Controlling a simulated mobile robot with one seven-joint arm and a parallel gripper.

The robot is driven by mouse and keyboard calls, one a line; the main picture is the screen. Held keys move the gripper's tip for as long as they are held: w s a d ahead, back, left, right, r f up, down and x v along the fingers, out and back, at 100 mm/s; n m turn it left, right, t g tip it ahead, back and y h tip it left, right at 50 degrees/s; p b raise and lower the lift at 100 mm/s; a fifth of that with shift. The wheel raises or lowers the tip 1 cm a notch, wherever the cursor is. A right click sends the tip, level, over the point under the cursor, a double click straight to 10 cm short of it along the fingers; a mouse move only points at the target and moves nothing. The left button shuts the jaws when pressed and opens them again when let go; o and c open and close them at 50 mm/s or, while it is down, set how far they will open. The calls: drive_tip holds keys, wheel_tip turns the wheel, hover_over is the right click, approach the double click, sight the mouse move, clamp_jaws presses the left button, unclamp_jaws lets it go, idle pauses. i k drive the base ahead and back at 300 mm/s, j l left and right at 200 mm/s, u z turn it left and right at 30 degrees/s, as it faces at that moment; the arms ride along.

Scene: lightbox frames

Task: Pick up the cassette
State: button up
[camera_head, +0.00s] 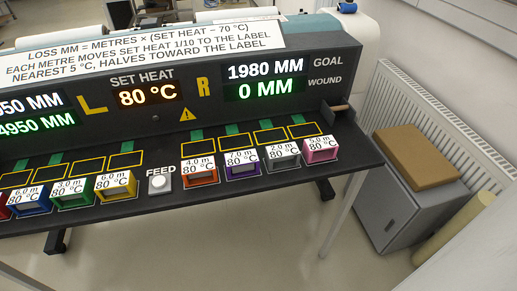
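Several coloured cassettes with white labels stand in a row on a dark machine's shelf. Right of the FEED button they are orange-red (202,179), "4.0 m"; purple (243,171), "7.0 m"; grey (285,162), "2.0 m"; and pink (321,156), "5.0 m". Left of it are yellow (117,194), "6.0 m"; green (74,201), "3.0 m"; blue (30,209), "6.0 m"; and a red one (4,213) cut by the picture edge. The readable heat labels say 80 °C. Which cassette is meant cannot be told. My gripper is not in view.
The SET HEAT display (149,94) reads 80 °C. The R side reads GOAL 1980 MM (265,69), WOUND 0 MM. A rule sign (150,52) tops the panel. The white FEED button (160,183) splits the row. A grey cabinet (405,205) with a brown box stands right.

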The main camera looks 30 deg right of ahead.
sight(286, 155)
drive_tip(key=z, duration=1.2)
